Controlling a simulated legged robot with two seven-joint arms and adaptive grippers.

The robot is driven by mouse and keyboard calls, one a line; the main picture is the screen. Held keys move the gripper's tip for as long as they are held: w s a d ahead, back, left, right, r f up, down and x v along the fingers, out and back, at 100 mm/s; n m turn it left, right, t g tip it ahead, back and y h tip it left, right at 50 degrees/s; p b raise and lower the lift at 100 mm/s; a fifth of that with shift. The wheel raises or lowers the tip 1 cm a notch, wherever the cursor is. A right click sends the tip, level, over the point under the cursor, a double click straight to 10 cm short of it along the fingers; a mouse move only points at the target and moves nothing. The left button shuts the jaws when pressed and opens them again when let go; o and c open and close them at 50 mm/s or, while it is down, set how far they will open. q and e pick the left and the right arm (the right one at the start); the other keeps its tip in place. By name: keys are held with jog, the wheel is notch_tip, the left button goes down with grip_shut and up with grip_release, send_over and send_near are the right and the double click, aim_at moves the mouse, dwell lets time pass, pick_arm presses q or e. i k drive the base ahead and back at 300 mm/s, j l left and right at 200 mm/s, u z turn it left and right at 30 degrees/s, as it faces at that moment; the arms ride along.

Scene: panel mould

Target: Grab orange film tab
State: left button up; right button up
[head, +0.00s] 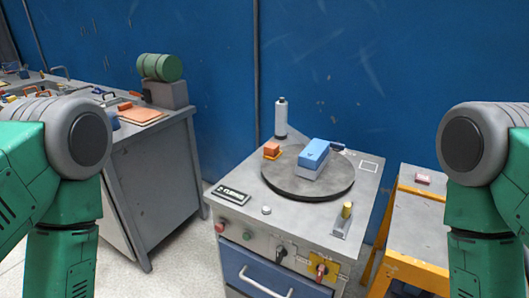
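A small orange piece (271,149) sits at the left edge of the round dark turntable (330,190) on the grey machine. It looks like a small block over a flatter orange-yellow part; at this size I cannot tell which part is a film tab. A blue-topped block (313,155) with a grey lower part lies on the turntable, right of the orange piece. My two arms hang down at the left and right sides of the picture. Both grippers are below the frame and out of view, so nothing is seen touching the orange piece.
A grey workbench (155,180) is left, a yellow-framed table (412,225) right.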

aim_at(272, 150)
jog(key=i+j+u, duration=0.25)
jog(key=j+u, duration=0.25)
jog(key=i+j+u, duration=0.8)
jog(key=u, duration=0.15)
jog(key=i+z, duration=0.3)
jog(key=i+j+z, duration=0.2)
jog(key=z, duration=0.15)
jog(key=i+z, duration=0.15)
jog(key=z, duration=0.25)
jog(key=i+z, duration=0.1)
jog(key=z, duration=0.35)
jog(key=i+j+z, duration=0.1)
jog(key=z, duration=0.3)
jog(key=i+j+z, duration=0.1)
jog(key=z, duration=0.35)
jog(key=i+j+z, duration=0.15)
jog(key=z, duration=0.25)
